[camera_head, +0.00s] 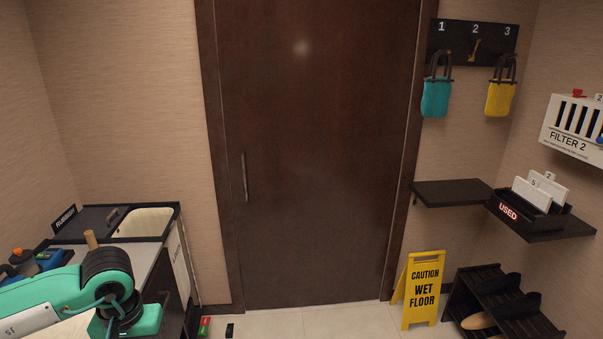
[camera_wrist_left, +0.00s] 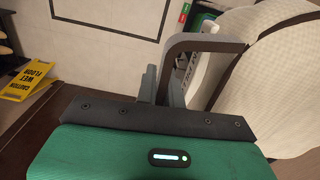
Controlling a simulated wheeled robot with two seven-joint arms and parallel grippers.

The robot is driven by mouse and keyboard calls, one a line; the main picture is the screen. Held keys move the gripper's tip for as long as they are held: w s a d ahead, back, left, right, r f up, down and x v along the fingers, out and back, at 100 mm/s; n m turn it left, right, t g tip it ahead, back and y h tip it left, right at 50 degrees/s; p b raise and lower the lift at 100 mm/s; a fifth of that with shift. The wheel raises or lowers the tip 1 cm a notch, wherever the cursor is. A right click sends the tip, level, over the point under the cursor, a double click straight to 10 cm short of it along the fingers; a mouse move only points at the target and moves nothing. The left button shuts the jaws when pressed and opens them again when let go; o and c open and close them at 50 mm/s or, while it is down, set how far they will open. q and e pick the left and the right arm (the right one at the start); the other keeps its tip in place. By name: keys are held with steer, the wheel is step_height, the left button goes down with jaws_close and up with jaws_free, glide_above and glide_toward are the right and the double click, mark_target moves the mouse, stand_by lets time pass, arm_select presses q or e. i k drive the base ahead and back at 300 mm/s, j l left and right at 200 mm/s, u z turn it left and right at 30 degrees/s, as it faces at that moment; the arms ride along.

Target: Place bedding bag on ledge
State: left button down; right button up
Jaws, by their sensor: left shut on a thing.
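My left gripper (camera_wrist_left: 162,85) is shut on the dark grey handle (camera_wrist_left: 205,42) of a pale ribbed bag, which I take as the bedding bag (camera_wrist_left: 278,75). The bag is at the right of the left wrist view and partly cut off. A white lettered label (camera_wrist_left: 192,72) shows behind the handle. In the head view my left arm is at the lower left; its fingertips are hidden, and a pale patch beneath it may be the bag. A dark wall ledge (camera_head: 450,194) is at the right, its left part bare. My right gripper is not in view.
A white-lettered USED tray (camera_head: 527,212) with cards stands on the ledge's right part. Below are a yellow wet-floor sign (camera_head: 424,290) and a dark shoe rack (camera_head: 500,300). The floor before the door (camera_head: 320,150) is mostly clear.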

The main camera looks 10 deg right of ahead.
mark_target(459, 191)
steer(key=i+l+z, duration=0.15)
steer(key=z, duration=0.25)
steer(key=i+l+z, duration=0.15)
steer(key=z, duration=0.2)
steer(key=i+l+z, duration=0.1)
steer(key=z, duration=0.3)
steer(key=i+z, duration=0.35)
steer(key=i+j+z, duration=0.2)
steer(key=i, duration=0.3)
steer(key=i+j+z, duration=0.2)
steer(key=i, duration=0.35)
steer(key=i+j+z, duration=0.25)
steer(key=i, duration=0.25)
